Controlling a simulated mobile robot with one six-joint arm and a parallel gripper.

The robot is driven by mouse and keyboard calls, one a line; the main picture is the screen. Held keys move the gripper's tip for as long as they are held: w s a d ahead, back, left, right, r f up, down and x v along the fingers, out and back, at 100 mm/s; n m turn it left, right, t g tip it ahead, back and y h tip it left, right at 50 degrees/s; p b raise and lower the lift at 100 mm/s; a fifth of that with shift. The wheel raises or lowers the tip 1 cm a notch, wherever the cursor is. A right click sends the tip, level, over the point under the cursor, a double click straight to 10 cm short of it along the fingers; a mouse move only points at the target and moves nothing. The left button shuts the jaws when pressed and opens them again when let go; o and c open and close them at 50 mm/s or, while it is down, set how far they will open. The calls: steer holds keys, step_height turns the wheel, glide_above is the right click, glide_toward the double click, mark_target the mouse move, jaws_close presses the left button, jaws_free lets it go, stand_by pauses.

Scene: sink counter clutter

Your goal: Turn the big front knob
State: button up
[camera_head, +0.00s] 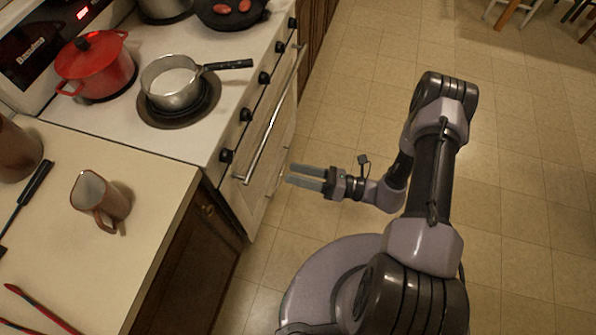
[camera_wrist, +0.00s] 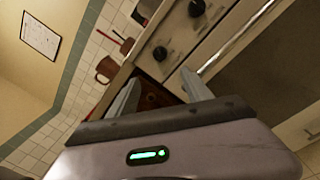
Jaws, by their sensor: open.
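The stove's front edge carries a row of several round black knobs. The knob nearest my base (camera_head: 226,156) is at the stove's near corner, by the counter; it also appears to show in the wrist view (camera_wrist: 160,53). Another knob (camera_head: 246,115) is farther along the row, and one also shows at the top of the wrist view (camera_wrist: 197,8). I cannot tell which is the big one. My gripper (camera_head: 289,174) is open and empty, to the right of the stove front, apart from the knobs. Its two fingers (camera_wrist: 160,92) point toward the stove in the wrist view.
The oven door handle (camera_head: 262,145) runs below the knobs and sticks out. A saucepan (camera_head: 172,83), a red pot (camera_head: 95,66) and a frying pan (camera_head: 231,12) stand on the stove. A brown mug (camera_head: 100,199) stands on the counter (camera_head: 150,190). The floor (camera_head: 350,100) beyond the stove front is clear.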

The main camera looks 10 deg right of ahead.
steer(key=n+b, duration=0.6)
steer(key=n, duration=0.4)
glide_toward(228, 156)
steer(key=x, duration=0.8)
steer(key=shift+w+f+g, duration=0.2)
steer(key=shift+f+g, duration=0.1)
steer(key=shift+g, duration=0.1)
